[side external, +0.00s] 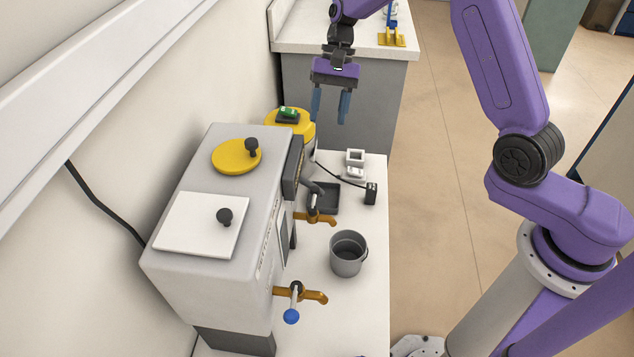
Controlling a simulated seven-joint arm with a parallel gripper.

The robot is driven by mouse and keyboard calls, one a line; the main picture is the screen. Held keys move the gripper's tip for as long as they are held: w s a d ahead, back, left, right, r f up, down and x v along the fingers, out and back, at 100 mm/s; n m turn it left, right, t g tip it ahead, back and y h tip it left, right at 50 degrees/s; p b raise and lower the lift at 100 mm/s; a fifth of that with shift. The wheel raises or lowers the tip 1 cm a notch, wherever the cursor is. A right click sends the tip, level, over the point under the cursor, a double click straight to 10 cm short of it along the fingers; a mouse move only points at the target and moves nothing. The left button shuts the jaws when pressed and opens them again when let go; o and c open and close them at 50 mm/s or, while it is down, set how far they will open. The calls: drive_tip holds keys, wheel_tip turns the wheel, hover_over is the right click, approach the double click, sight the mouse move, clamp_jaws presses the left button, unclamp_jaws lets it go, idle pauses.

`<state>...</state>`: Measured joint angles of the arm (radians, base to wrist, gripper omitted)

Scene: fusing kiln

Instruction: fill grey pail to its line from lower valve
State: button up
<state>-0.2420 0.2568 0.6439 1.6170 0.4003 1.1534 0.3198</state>
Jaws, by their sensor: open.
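The grey pail (347,262) stands upright on the white counter, in front of the grey machine (215,240). Its inside looks dark; I cannot make out a line or any liquid. A brass valve (312,295) with a blue ball on its lever sticks out of the machine's near part, left of and nearer than the pail. I cannot tell which valve sits lower. My gripper (330,110) is open and empty, pointing down, high above the far end of the counter, well away from pail and valves.
The machine has a white lid (195,222) and a yellow lid (231,158) with black knobs. A yellow-topped container (302,128), a black tray (325,196) and small white items (355,165) stand behind the pail. A small black box (371,193) sits near the counter's right edge.

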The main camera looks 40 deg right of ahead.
drive_tip(key=x, duration=1.7)
drive_tip(key=shift+s+a+f, duration=0.1)
drive_tip(key=shift+f, duration=0.1)
clamp_jaws()
drive_tip(key=shift+s+d+m+t+y, duration=0.15)
drive_tip(key=shift+s+d+m+t, duration=0.2)
drive_tip(key=shift+m, duration=0.55)
drive_tip(key=shift+s+d+m+t+y, duration=0.15)
drive_tip(key=shift+s+m+t, duration=0.3)
drive_tip(key=shift+m, duration=0.45)
drive_tip(key=shift+s+d+m+t+y, duration=0.1)
drive_tip(key=shift+s+d+m+t, duration=0.25)
drive_tip(key=shift+m, duration=0.55)
drive_tip(key=shift+s+a, duration=0.1)
drive_tip(key=shift+a, duration=0.05)
unclamp_jaws()
drive_tip(key=v, duration=1.7)
drive_tip(key=shift+r, duration=0.2)
